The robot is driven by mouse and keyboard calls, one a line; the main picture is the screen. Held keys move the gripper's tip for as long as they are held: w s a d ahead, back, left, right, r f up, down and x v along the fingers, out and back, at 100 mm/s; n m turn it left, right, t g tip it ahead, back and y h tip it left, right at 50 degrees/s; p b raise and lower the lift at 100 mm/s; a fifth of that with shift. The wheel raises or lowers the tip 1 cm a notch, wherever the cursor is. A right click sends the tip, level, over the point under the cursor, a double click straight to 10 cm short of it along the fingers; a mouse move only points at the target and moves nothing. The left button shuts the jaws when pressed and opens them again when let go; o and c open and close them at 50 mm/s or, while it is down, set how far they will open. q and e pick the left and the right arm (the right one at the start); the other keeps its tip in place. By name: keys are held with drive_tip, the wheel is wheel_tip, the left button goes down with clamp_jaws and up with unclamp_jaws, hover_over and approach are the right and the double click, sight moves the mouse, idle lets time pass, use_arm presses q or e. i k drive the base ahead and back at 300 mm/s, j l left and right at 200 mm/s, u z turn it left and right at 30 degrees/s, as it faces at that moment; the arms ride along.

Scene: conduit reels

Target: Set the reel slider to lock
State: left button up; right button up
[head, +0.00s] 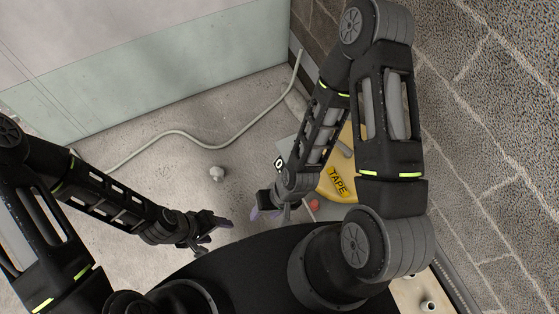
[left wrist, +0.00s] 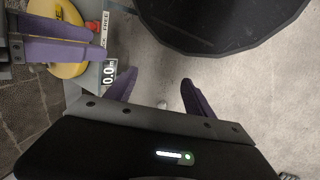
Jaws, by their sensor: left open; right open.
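The yellow reel (head: 337,183), marked TAPE, stands on a grey base at the right, partly hidden behind my right arm. A small red knob (head: 314,204), perhaps the slider, shows beside it. In the left wrist view the red knob (left wrist: 93,27) lies by a white label that seems to read FREE. My right gripper (head: 266,212) is open and empty, left of the knob and apart from it in the head view. Its purple fingers cross the reel (left wrist: 66,12) in the left wrist view. My left gripper (head: 216,226) is open and empty over the floor, farther left.
A length display (left wrist: 109,73) reading 0.0 m is on the reel's base. A pale cable (head: 180,133) winds over the floor near a small whitish lump (head: 217,172). A brick wall (head: 490,130) bounds the right and a pale panel (head: 170,90) the back. Floor between is mostly clear.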

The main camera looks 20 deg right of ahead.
sight(313, 204)
drive_tip(key=z, duration=1.6)
drive_tip(key=k+u, duration=0.25)
drive_tip(key=k+z, duration=0.1)
drive_tip(key=z, duration=1.45)
drive_tip(key=k+l, duration=0.25)
drive_tip(key=k, duration=0.2)
